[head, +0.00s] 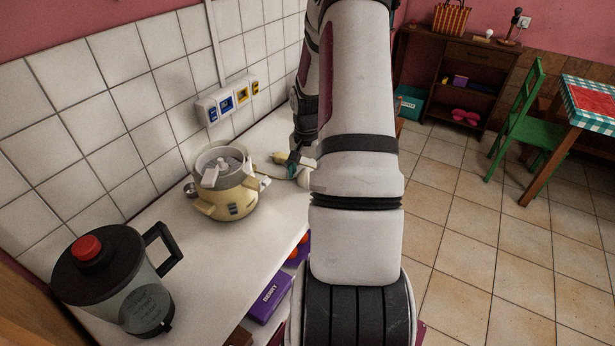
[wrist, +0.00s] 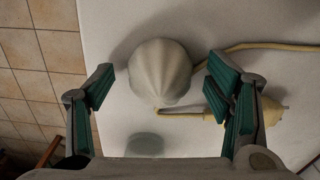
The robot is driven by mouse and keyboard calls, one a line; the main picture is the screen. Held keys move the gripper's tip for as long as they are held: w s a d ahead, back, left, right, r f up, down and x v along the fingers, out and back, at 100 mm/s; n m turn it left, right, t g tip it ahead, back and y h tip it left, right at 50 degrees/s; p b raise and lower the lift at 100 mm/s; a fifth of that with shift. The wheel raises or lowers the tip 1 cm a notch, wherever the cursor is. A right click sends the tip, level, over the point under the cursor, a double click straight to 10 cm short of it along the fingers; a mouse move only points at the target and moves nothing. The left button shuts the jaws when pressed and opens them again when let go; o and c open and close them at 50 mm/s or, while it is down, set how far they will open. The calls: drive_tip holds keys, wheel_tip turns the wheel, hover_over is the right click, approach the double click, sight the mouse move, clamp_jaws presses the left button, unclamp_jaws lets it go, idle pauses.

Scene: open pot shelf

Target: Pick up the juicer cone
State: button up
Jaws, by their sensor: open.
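The juicer cone (wrist: 160,72) is a pale, ribbed dome lying on the white counter in the wrist view. My gripper (wrist: 158,92) is open, with one teal-padded finger on each side of the cone and gaps between them. In the head view the cone (head: 304,178) shows only in part beside my arm. My gripper (head: 291,166) is there low over the counter, mostly hidden behind my arm.
A yellow juicer body (head: 232,200) stands on the counter (head: 215,265), left of my gripper. A yellow cord (wrist: 270,46) and plug-like piece (wrist: 268,112) lie beside the right finger. A blender jug (head: 110,280) stands nearer. A socket strip (head: 228,100) is on the tiled wall.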

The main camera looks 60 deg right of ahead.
drive_tip(key=shift+c, duration=0.4)
drive_tip(key=c, duration=1.2)
drive_tip(key=shift+o, duration=0.2)
drive_tip(key=shift+r, duration=0.1)
